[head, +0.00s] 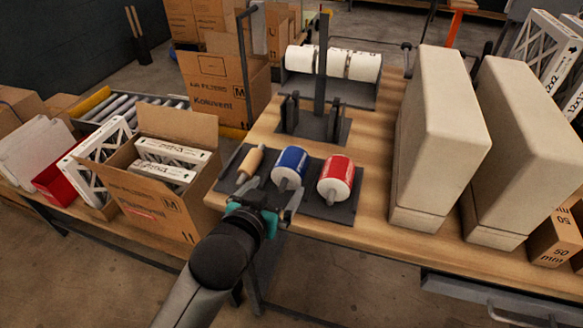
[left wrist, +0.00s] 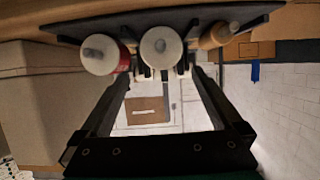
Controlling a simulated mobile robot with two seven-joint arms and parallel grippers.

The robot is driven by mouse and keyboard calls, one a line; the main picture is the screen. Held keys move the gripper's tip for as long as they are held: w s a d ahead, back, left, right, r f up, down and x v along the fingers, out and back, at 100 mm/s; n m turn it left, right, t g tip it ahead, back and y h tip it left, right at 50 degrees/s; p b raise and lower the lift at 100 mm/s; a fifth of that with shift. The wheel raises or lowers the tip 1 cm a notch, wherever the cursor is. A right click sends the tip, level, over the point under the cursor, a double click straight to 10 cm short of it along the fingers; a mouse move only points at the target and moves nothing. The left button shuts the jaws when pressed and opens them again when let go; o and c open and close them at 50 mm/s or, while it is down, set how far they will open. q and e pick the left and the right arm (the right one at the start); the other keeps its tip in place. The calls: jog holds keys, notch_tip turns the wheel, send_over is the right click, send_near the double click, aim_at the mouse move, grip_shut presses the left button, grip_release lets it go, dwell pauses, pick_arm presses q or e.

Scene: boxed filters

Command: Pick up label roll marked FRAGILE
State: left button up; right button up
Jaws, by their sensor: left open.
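A red label roll (head: 336,176) and a blue label roll (head: 290,165) lie on a dark stand at the table's front edge. A tan roll or core (head: 250,163) is left of them. I cannot read FRAGILE on any of them. My left gripper (head: 265,208) is open and empty, just in front of the stand, nearest the blue roll. In the left wrist view, the blue roll's white end (left wrist: 160,48) is centred beyond the open fingers (left wrist: 160,80). The red roll (left wrist: 106,56) is left and the tan one (left wrist: 218,34) right. My right gripper is not in view.
The dark stand (head: 318,208) holds the rolls. Behind it stand a dark post (head: 321,70) and a rack with white rolls (head: 335,63). Two tall beige blocks (head: 440,130) stand to the right. An open carton of filters (head: 150,200) is left. Bare tabletop lies right of the red roll.

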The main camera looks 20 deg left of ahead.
aim_at(286, 175)
pick_arm(q)
jog(key=b+x, duration=0.1)
jog(key=x, duration=0.4)
jog(key=shift+w+f, duration=0.15)
jog(key=shift+w, duration=0.2)
jog(key=x, duration=0.2)
jog(key=b+x, duration=0.1)
jog(key=x, duration=0.1)
jog(key=shift+a+f, duration=0.15)
jog(key=shift+f, duration=0.25)
jog(key=shift+w+f, duration=0.2)
jog(key=shift+w, duration=0.35)
jog(key=c, duration=1.5)
jog(key=shift+r, duration=0.1)
grip_shut()
jog(key=shift+r, duration=0.1)
